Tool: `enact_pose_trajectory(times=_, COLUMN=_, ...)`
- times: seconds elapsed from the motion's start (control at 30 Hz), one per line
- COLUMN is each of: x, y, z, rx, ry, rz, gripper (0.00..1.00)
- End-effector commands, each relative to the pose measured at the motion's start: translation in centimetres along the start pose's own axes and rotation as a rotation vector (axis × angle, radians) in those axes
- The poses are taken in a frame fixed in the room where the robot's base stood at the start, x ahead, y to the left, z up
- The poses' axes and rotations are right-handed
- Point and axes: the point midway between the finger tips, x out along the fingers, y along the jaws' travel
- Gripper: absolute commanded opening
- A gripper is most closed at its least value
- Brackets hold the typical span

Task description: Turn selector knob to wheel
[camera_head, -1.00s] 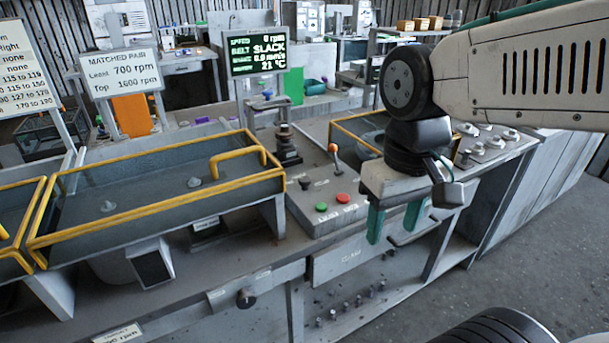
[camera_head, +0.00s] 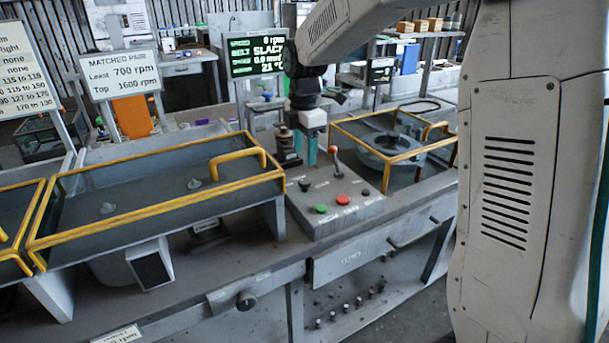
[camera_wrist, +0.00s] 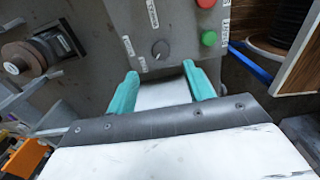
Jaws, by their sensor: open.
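The selector knob is a small dark round dial (camera_wrist: 160,49) with a light mark on the grey control panel (camera_head: 335,213). Several white labels surround it, too blurred to read, and I cannot tell which one the mark points at. In the head view the knob (camera_head: 305,184) stands behind the green button. My gripper (camera_head: 305,160) is open and empty, pointing down above the back of the panel. In the wrist view its two teal fingers (camera_wrist: 161,72) are spread, and the knob lies just beyond the tips, roughly centred between them. No contact shows.
The screen (camera_head: 257,54) reads 0 rpm and SLACK.

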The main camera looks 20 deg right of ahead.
Motion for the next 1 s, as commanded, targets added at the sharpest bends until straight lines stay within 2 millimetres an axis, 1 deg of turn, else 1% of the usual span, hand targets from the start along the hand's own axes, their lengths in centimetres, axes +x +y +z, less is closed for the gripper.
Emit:
enact_pose_trajectory(times=0.07, x=0.5, y=0.0, z=0.0, rx=-0.019, ry=0.0, rz=-0.002, gripper=0.52)
enact_pose_trajectory(times=0.17, x=1.7, y=-0.1, z=-0.1, rx=-0.021, ry=0.0, rz=-0.005, gripper=0.52)
enact_pose_trajectory(times=0.3, x=4.1, y=-0.1, z=-0.1, rx=-0.019, ry=0.001, rz=-0.006, gripper=0.52)
enact_pose_trajectory(times=0.5, x=6.8, y=-0.1, z=0.0, rx=-0.017, ry=0.0, rz=-0.005, gripper=0.52)
enact_pose_trajectory(times=0.67, x=7.7, y=-0.1, z=0.0, rx=-0.017, ry=0.0, rz=-0.002, gripper=0.52)
enact_pose_trajectory(times=0.9, x=7.8, y=-0.1, z=0.0, rx=-0.016, ry=0.0, rz=-0.001, gripper=0.52)
enact_pose_trajectory(times=0.93, x=7.8, y=-0.1, z=0.0, rx=-0.016, ry=0.0, rz=-0.001, gripper=0.46)
enact_pose_trajectory(times=0.97, x=7.8, y=-0.1, z=0.0, rx=-0.016, ry=0.0, rz=-0.001, gripper=0.38)
enact_pose_trajectory(times=1.0, x=7.8, y=-0.1, z=0.0, rx=-0.016, ry=0.0, rz=-0.001, gripper=0.27)
